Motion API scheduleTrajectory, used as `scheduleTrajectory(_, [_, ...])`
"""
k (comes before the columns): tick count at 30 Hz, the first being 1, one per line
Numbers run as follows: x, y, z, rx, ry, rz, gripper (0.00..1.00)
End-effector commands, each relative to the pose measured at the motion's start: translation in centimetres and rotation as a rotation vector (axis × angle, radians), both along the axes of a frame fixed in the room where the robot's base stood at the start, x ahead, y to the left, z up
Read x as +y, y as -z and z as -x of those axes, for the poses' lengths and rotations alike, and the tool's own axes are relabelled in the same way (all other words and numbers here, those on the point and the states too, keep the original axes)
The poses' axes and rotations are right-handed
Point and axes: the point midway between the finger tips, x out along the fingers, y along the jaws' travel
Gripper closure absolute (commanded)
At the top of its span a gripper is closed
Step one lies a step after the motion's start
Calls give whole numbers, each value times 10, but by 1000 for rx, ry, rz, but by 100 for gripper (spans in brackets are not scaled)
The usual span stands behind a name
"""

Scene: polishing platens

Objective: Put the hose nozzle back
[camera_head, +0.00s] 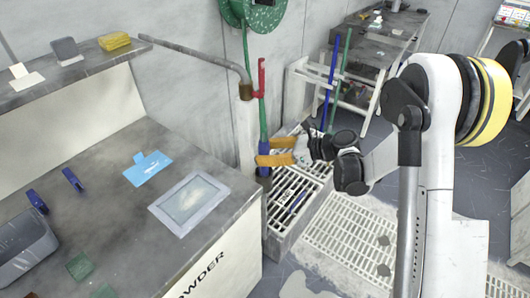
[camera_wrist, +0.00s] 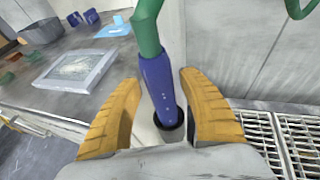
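The hose nozzle is a blue tube with a dark open end on a green hose; it fills the middle of the wrist view (camera_wrist: 160,88). In the head view its blue lower end (camera_head: 264,171) shows just below my fingers. My gripper (camera_head: 260,152) has orange fingers pointing left, around the hose and nozzle. In the wrist view my gripper (camera_wrist: 158,80) is open, one finger on each side of the nozzle, with gaps visible. Part of the nozzle is hidden by my fingers in the head view.
A green hose reel (camera_head: 262,12) hangs on the wall. A grey pipe (camera_head: 195,54) with a brown end juts out beside the hose. A workbench (camera_head: 225,190) with a framed plate stands left. A slatted grate (camera_head: 290,190) lies below. Blue and green poles stand behind.

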Motion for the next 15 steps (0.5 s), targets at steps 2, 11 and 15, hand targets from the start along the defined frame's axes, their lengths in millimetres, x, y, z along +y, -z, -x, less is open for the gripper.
scheduleTrajectory(2, [0, 0, 0, 0, 0, 0, 51])
scheduleTrajectory(11, [-31, -19, 10, 0, 3, 0, 51])
scheduleTrajectory(15, [-60, -31, 21, 0, 4, 0, 51])
